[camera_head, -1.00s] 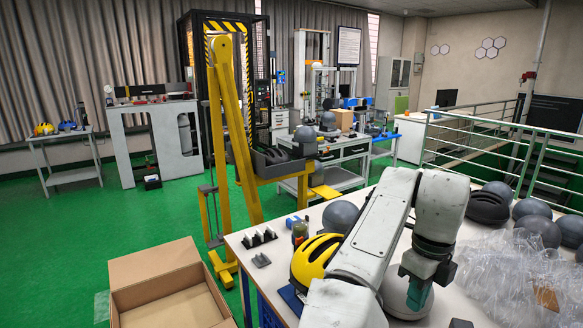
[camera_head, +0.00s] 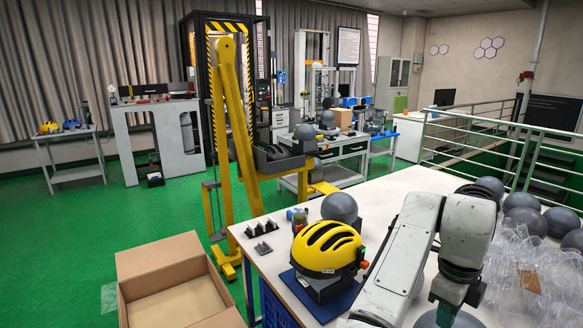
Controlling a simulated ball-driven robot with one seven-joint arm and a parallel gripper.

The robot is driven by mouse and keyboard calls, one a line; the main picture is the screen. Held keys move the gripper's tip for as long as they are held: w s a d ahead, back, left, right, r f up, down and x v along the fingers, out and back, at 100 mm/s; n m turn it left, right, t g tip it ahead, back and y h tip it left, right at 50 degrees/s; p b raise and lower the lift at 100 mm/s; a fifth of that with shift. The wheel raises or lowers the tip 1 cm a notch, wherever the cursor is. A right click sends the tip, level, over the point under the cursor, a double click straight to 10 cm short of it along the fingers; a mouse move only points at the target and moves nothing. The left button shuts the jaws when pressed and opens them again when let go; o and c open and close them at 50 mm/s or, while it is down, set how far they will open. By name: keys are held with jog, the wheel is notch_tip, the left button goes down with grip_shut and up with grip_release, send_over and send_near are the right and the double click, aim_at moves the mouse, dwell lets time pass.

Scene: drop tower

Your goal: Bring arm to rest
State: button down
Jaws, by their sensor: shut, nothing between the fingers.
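My arm (camera_head: 408,255) reaches up from the bottom edge over the white table (camera_head: 395,188), bends at its elbow and points down. My gripper (camera_head: 446,314) hangs at the lower right, its fingers pointing down in front of a grey ball-shaped form (camera_head: 468,317). The gripper is shut with nothing held, partly cut by the picture's lower edge. I cannot tell whether it touches anything. The yellow helmet (camera_head: 325,247) sits on a dark stand to the left of my arm, apart from it.
A grey headform (camera_head: 340,207) stands behind the helmet. Several grey headforms (camera_head: 525,220) and clear plastic wrap (camera_head: 515,270) crowd the table's right side. A yellow drop tower (camera_head: 230,130) stands beyond the left edge. An open cardboard box (camera_head: 165,255) is on the floor.

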jog(key=s+d+f+n+t+h, duration=0.1)
jog(key=s+d+f+n+h, duration=0.3)
jog(key=s+d+f+n, duration=0.8)
jog(key=s+a+f+n+y, duration=0.1)
jog(key=s+a+f+n, duration=0.2)
jog(key=s, duration=0.4)
jog(key=s+a+f+n+y, duration=0.2)
jog(key=s+a+f+n, duration=0.2)
jog(key=s+a+n, duration=0.2)
jog(key=s+a+f+n+y, duration=0.1)
jog(key=s+a+f+n, duration=0.2)
jog(key=s+n, duration=0.3)
jog(key=s+a, duration=0.1)
jog(key=s, duration=0.2)
jog(key=shift+s+a+f+y, duration=0.3)
jog(key=shift+s+a+f, duration=0.05)
jog(key=shift+a, duration=0.05)
